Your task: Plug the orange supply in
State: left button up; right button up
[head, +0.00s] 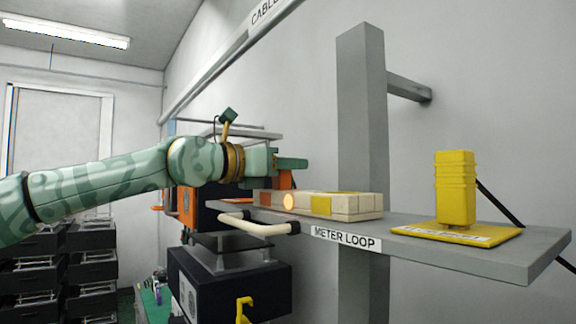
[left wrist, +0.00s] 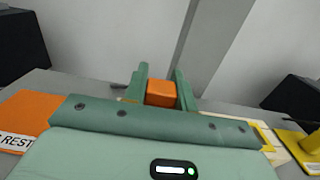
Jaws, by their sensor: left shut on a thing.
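My left gripper (head: 290,164) reaches in from the left above the shelf and is shut on an orange plug (head: 285,180). In the left wrist view the orange plug (left wrist: 161,93) sits between the two green fingers (left wrist: 161,88). A cream socket strip (head: 355,205) lies on the shelf, with a yellow patch and a glowing orange round light on its front. The plug shows just behind the strip's left part; I cannot tell whether they touch. An orange rest pad (left wrist: 30,115) shows at left in the wrist view. My right gripper is not in view.
A yellow plug (head: 455,188) stands upright on a yellow pad (head: 455,235) at the shelf's right. The grey shelf (head: 530,255) carries a METER LOOP label. A grey post (head: 361,110) rises behind the strip. A cream handle (head: 255,225) juts out at the shelf's front left.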

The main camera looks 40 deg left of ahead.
pick_arm(q)
jog(key=shift+f+b, duration=0.2)
jog(key=shift+b, duration=0.2)
dwell(0.5)
jog(key=o, duration=1.1)
jog(key=shift+c, duration=0.2)
jog(key=b+v, duration=0.6)
jog(key=v, duration=1)
jog(key=shift+s, duration=0.2)
jog(key=shift+a, duration=0.1)
